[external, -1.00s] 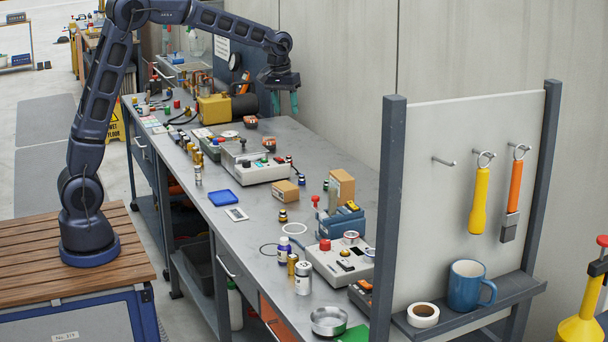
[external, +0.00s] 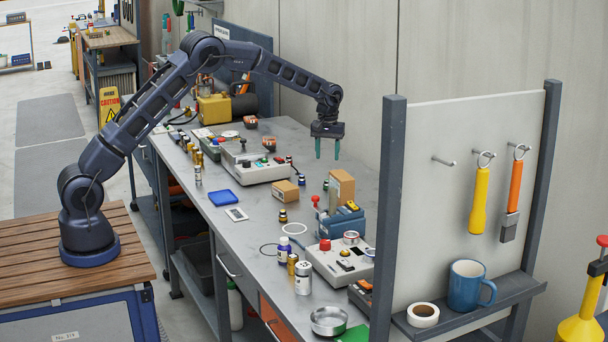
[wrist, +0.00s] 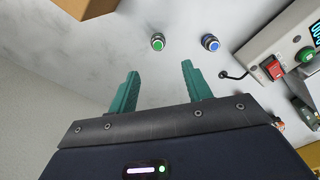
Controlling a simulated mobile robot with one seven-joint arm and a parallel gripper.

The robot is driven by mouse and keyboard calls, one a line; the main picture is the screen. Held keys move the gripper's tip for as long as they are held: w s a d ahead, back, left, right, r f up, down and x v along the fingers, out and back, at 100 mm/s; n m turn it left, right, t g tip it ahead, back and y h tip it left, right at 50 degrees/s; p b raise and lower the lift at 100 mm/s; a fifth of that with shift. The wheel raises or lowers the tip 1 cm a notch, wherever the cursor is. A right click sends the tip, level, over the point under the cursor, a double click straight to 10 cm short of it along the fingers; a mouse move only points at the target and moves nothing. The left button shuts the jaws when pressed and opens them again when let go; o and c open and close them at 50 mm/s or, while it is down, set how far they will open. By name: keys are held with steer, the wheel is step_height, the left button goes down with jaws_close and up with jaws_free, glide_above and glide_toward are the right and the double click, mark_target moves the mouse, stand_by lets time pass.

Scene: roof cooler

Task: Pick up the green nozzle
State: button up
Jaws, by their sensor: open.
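The green nozzle (wrist: 157,42) shows in the wrist view as a small round piece with a green centre and a dark, metallic-looking rim, standing on the grey bench. In the external view it appears to be the small dark piece (external: 325,185) left of the tall cardboard box, too small there to confirm its colour. My gripper (external: 328,152) is open and empty, pointing down above the far side of the bench. In the wrist view its two green fingers (wrist: 160,78) are apart, with the nozzle beyond the tips and between their lines. Nothing hides the nozzle there.
A cardboard box (external: 342,186) stands close by, and a control box (external: 268,171) with knobs lies to the left. The bench behind the nozzle, toward the wall, is clear.

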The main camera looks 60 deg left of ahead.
step_height(320, 180, down, 5)
steer(key=shift+f, duration=0.1)
steer(key=shift+s+d+f, duration=0.1)
steer(key=shift+d+f, duration=0.05)
steer(key=shift+f, duration=1.2)
steer(key=shift+s+d+f, duration=0.1)
steer(key=shift+d+f, duration=0.05)
steer(key=shift+f, duration=1.2)
jaws_close()
